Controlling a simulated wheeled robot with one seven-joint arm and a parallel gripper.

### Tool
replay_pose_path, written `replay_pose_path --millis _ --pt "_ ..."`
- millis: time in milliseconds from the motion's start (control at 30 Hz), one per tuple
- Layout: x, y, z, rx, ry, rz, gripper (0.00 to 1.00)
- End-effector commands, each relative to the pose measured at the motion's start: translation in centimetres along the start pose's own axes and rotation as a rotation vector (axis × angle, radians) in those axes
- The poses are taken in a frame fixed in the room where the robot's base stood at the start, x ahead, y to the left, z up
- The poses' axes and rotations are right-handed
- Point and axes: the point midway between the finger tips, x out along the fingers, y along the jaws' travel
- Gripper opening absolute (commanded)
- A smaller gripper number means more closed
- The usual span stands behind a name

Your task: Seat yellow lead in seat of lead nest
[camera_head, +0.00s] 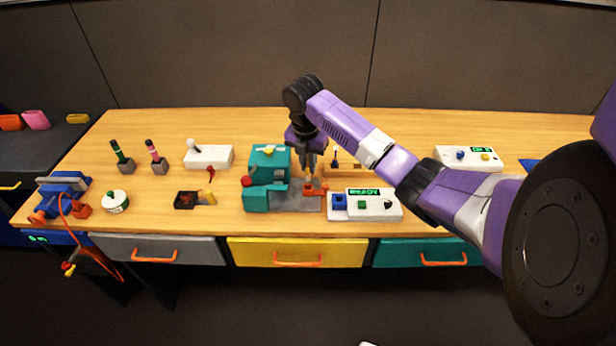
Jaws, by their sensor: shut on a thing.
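My gripper (309,176) points down at the right side of the teal machine (256,199), above its grey base plate. It is shut on a small yellowish thing, mostly hidden by the fingers; I cannot tell for sure that it is the yellow lead. An orange-red part (316,190) is just below and right of the fingertips; I cannot tell if they touch. I cannot make out which part is the lead nest or its seat. Another yellow piece (209,197) lies at the dark tray (184,200) on the left.
A white panel with a lit display (365,216) stands close right of my gripper. A white box (209,156), a round green-white pot (115,201) and a blue device (62,192) with an orange cable are to the left. The back strip of the wooden table (220,123) is clear.

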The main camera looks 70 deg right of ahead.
Motion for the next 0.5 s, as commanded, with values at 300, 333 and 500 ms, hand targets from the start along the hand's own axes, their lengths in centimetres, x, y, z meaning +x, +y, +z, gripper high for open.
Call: replay_pose_path --millis 300,333,500 --pt "3.1 0.0 -0.5 0.0 0.003 -0.002 0.0" --pt "3.6 0.0 -0.5 0.0 0.002 -0.002 0.0" --pt "5.3 0.0 -0.7 0.0 0.001 -0.001 0.0"
